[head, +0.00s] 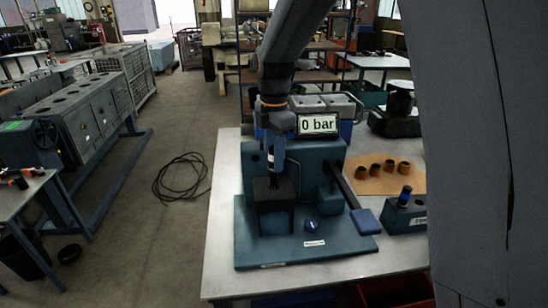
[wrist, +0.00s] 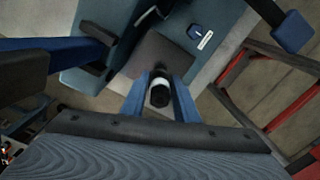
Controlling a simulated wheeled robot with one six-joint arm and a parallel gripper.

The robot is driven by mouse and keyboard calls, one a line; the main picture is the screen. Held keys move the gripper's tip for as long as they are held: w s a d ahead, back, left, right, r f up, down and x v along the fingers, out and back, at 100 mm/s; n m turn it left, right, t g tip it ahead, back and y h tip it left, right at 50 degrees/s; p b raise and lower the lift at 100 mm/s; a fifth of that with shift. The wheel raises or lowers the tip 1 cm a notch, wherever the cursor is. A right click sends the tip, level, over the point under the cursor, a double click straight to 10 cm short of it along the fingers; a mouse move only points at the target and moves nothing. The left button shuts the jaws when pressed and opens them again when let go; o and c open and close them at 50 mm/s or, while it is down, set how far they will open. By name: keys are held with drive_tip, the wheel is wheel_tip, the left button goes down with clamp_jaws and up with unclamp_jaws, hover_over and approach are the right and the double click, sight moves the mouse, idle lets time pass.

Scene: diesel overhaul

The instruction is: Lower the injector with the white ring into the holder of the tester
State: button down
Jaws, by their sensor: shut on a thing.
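The injector with the white ring (wrist: 159,92) is dark with a pale band, held between the two blue fingers of my gripper (wrist: 160,103). In the head view my gripper (head: 275,160) points down over the tester's dark holder block (head: 273,192). The holder's dark top (wrist: 158,54) shows behind the injector in the wrist view. The injector looks about upright; its lower end is hidden or too small to tell whether it is in the bore or above it. The tester (head: 330,151) is blue-green, and its display (head: 318,124) reads 0 bar.
The tester's lever ends in a blue pad (head: 367,221) on the right. A blue-ringed part (head: 404,194) stands in a block at the right. The light bench (head: 224,220) is clear left of the tester.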

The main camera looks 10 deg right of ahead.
sight(274, 175)
drive_tip(key=shift+f, duration=0.1)
drive_tip(key=shift+f+b, duration=0.6)
drive_tip(key=shift+f, duration=1.2)
drive_tip(key=shift+f+b, duration=0.45)
drive_tip(key=shift+f, duration=0.7)
idle(0.5)
drive_tip(key=c, duration=0.9)
unclamp_jaws()
